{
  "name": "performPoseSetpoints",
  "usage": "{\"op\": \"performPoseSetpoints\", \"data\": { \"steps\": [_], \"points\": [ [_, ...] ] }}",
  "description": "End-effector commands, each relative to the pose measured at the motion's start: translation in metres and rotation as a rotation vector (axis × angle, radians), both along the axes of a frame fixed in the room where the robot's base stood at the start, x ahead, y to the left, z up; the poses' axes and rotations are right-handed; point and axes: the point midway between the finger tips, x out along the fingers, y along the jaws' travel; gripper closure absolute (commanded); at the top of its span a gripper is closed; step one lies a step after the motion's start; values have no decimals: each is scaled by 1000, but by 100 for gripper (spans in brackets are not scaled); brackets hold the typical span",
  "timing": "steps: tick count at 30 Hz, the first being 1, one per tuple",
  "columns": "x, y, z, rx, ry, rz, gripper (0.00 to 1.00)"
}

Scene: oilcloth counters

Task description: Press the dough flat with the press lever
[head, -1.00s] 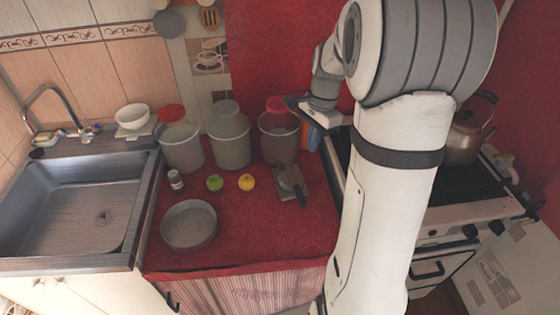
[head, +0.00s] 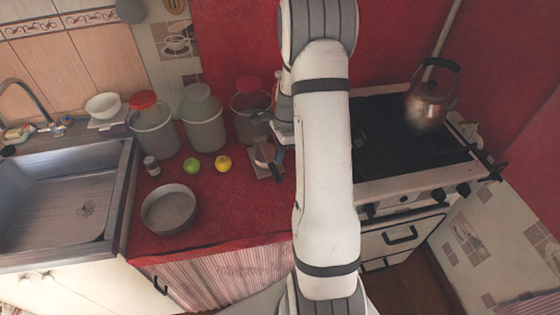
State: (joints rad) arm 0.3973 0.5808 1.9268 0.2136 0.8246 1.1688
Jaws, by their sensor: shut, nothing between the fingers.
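The press (head: 262,160) is a small grey device on the red counter, left of my arm. Its dark lever (head: 278,160) shows at the press's right side, close to the arm. I cannot make out any dough; the press plates and my arm may hide it.
Three canisters (head: 203,118) stand along the wall. A green apple (head: 191,165), a yellow fruit (head: 223,162), a small jar (head: 151,165) and a round pan (head: 169,209) are on the counter. The sink (head: 65,190) is left; the stove (head: 410,140) with a kettle (head: 430,105) is right.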

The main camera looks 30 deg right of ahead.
Motion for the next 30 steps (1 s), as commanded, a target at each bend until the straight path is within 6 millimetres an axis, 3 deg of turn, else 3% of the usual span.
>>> {"op": "performPoseSetpoints", "data": {
  "steps": [6, 21, 30],
  "points": [
    [-3, 6, -27, 1, 1, 0, 100],
    [-4, 7, -36, 0, -1, -1, 100],
    [-9, 9, -62, 1, 1, -3, 100]
  ]
}}
